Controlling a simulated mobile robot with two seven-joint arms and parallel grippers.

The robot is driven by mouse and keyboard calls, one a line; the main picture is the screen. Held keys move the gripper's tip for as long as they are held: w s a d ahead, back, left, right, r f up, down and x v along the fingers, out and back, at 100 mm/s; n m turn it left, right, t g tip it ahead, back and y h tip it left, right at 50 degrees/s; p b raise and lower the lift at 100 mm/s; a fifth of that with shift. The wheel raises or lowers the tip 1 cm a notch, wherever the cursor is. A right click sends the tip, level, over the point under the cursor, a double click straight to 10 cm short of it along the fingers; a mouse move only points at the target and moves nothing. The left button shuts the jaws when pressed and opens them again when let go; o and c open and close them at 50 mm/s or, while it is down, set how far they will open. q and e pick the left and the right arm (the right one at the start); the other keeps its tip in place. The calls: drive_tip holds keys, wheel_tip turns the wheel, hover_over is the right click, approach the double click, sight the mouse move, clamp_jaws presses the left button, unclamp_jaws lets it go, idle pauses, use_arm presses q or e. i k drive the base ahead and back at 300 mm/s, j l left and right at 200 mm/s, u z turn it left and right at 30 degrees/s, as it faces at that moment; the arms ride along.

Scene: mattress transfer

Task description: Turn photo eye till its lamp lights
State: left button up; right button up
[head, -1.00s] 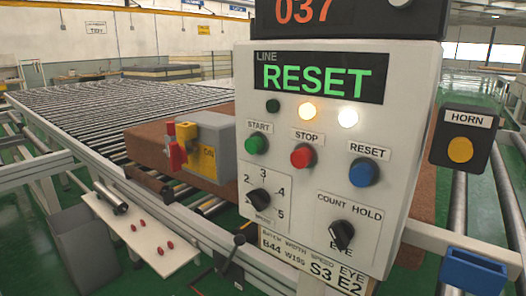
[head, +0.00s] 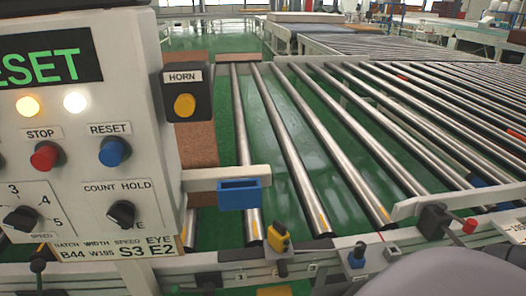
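A small yellow and black device (head: 278,237) sits on the near conveyor rail and may be the photo eye; I see no lit lamp on it. A small black device with a blue part (head: 356,256) stands further right on the rail. A black device with a red knob (head: 437,221) is at the right. The control panel (head: 150,165) at left shows RESET, with an amber and a white lamp lit. Its lower right selector (head: 122,213) is marked COUNT, HOLD and EYE. Neither gripper shows in the head view.
A HORN box (head: 185,106) with a yellow button is beside the panel. A blue holder (head: 239,195) hangs from a pale bar. Bare rollers (head: 290,150) run back over a green floor. A smooth grey shape covers the bottom right corner.

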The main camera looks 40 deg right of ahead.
sight(278, 238)
drive_tip(key=z, duration=1.35)
drive_tip(key=j, duration=0.35)
drive_tip(key=k+j+u, duration=0.1)
drive_tip(key=j, duration=0.2)
